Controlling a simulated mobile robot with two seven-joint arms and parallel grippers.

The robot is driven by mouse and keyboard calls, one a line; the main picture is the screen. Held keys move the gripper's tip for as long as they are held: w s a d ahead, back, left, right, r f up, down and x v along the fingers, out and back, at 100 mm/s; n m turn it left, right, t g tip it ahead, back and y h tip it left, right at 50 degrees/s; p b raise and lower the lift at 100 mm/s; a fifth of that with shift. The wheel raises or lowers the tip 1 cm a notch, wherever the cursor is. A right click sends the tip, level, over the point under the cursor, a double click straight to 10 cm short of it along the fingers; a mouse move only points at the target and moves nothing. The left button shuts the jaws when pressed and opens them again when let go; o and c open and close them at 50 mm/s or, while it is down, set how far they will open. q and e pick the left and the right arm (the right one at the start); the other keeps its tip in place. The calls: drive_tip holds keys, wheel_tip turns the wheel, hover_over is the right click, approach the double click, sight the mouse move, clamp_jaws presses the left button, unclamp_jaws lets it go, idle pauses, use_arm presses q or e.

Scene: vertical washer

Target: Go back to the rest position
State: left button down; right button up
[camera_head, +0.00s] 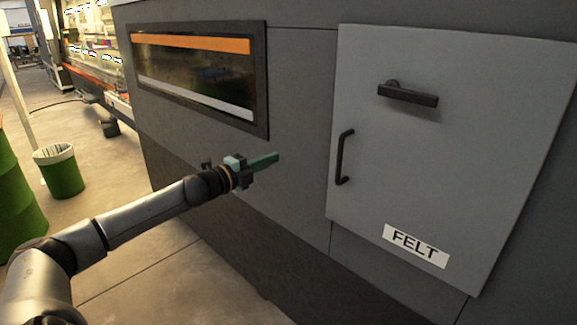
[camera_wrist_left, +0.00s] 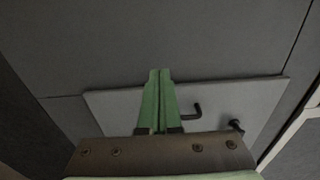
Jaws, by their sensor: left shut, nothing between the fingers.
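My left gripper (camera_head: 272,159) reaches in from the left in the head view, with its green fingers pointing right toward the grey machine (camera_head: 293,80). In the left wrist view the two green fingers (camera_wrist_left: 160,75) are closed together and hold nothing. The grey door marked FELT (camera_head: 452,140) is closed on the machine's front, to the right of the gripper. It also shows in the left wrist view (camera_wrist_left: 235,95). The gripper appears apart from the door and its handles. My right gripper is not in view.
The door has a vertical black handle (camera_head: 341,158) and a black lever handle (camera_head: 408,95). A window with an orange strip (camera_head: 195,75) is above my left forearm. A green bin (camera_head: 60,172) and a green drum (camera_head: 15,200) stand at left. Open floor lies between them and the machine.

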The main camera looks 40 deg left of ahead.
use_arm(q)
drive_tip(key=s+d+f+n+g+p, duration=0.1)
drive_tip(key=s+d+f+n, duration=0.2)
drive_tip(key=d+f, duration=0.35)
drive_tip(key=s+d+f+n+g+p, duration=0.1)
drive_tip(key=s+d+f+n+g, duration=0.2)
drive_tip(key=f, duration=0.7)
drive_tip(key=s+d+f+n, duration=0.2)
drive_tip(key=s+d+f, duration=0.2)
drive_tip(key=d+f, duration=0.3)
drive_tip(key=s+d+f+n+g+p, duration=0.1)
drive_tip(key=s+d+f+n, duration=0.3)
drive_tip(key=s+d, duration=0.4)
drive_tip(key=s+d+f+n+g+p, duration=0.1)
drive_tip(key=s+d+f+n+g, duration=0.2)
drive_tip(key=s, duration=0.8)
drive_tip(key=d+f+n, duration=0.2)
drive_tip(key=d+f, duration=0.2)
drive_tip(key=d, duration=0.1)
drive_tip(key=shift+d, duration=0.2)
